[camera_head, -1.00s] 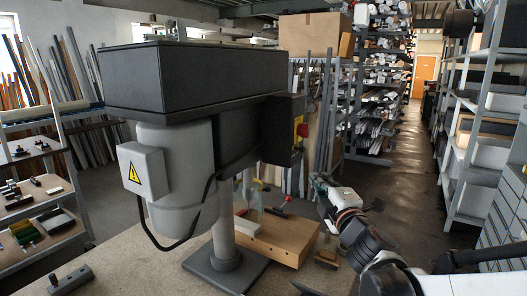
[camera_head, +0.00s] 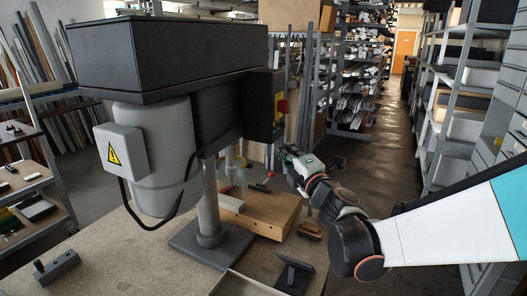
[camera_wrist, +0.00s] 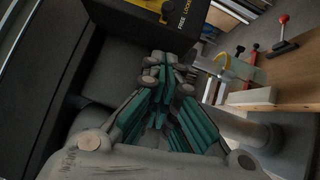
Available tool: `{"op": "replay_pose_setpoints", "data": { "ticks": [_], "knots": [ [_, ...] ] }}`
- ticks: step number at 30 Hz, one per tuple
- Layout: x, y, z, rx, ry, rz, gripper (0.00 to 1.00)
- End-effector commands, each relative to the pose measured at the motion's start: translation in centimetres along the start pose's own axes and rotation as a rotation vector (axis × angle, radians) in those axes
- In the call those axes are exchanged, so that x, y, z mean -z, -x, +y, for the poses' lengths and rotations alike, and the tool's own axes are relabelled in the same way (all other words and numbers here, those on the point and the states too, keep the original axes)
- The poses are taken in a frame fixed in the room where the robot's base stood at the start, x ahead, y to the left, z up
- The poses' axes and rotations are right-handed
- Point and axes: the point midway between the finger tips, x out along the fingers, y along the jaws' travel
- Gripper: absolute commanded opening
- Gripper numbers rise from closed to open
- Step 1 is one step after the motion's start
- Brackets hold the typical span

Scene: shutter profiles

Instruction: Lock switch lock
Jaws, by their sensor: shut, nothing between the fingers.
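The switch box (camera_head: 265,105) is a dark box on the right side of the drill press head, with a yellow plate and a red button (camera_head: 282,106). In the wrist view the dark box (camera_wrist: 120,25) is at the top, with a yellow label (camera_wrist: 155,6) and lettering reading FREE and LOCKED; its upper part is cut off by the frame edge. My gripper (camera_head: 284,152) is just below the box in the head view. In the wrist view my gripper (camera_wrist: 166,72) is shut and empty, its tips below the lettered face. I cannot tell whether they touch it.
The drill press column (camera_head: 208,200) stands on the bench (camera_head: 130,255). A wooden block (camera_head: 265,213) and a white block (camera_wrist: 252,97) lie beside it. A red-knobbed lever (camera_wrist: 282,34) is to the right in the wrist view. Shelving (camera_head: 455,110) lines the right; the aisle floor is clear.

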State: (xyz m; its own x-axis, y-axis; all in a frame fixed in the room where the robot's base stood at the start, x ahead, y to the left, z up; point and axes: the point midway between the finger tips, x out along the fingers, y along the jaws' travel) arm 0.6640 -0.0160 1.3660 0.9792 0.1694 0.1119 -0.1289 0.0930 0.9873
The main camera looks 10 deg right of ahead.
Motion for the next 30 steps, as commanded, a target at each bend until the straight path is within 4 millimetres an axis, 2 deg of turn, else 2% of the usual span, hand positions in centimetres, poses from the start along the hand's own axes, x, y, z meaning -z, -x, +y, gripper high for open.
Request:
{"op": "replay_pose_setpoints", "data": {
  "ticks": [3, 10, 12, 20, 30],
  "knots": [
    [0.0, -2.5, -0.1, -0.001, -0.002, 0.002, 0.0],
    [0.0, -7.0, -0.1, -0.001, -0.002, 0.001, 0.0],
    [-0.9, -7.7, -0.1, 0.0, -0.001, -0.003, 0.0],
    [-2.7, -9.5, 0.0, 0.0, -0.001, -0.001, 0.0],
    [-2.9, -9.7, 0.0, 0.0, -0.001, 0.0, 0.0]
  ]
}}
